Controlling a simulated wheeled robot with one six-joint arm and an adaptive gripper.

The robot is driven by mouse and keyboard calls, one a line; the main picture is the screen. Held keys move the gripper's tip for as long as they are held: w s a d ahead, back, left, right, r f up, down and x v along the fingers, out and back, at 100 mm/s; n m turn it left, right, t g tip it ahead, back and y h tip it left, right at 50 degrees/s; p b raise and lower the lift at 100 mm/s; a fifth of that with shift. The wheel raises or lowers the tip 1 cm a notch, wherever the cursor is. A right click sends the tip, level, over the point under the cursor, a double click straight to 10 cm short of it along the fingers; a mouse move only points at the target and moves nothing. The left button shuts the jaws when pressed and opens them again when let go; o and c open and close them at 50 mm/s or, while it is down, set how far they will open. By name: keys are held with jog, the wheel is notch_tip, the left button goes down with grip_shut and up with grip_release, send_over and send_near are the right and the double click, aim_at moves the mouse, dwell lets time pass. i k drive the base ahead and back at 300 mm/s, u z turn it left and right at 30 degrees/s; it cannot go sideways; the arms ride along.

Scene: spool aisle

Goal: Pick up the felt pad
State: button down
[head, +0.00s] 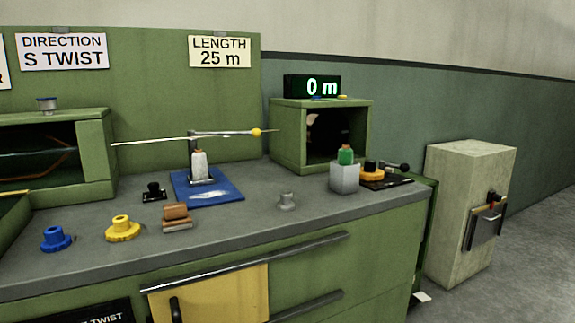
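A small brown block (176,217) with a darker, reddish-brown top part lies near the front of the grey bench top, right of a yellow knob-like part. It is the thing that looks most like the felt pad, but I cannot tell its material for sure. It sits apart from the things around it, and nothing covers it. My gripper is not in view.
A green box (288,135) stands behind.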

aim_at(176, 217)
jog(key=u, duration=1.35)
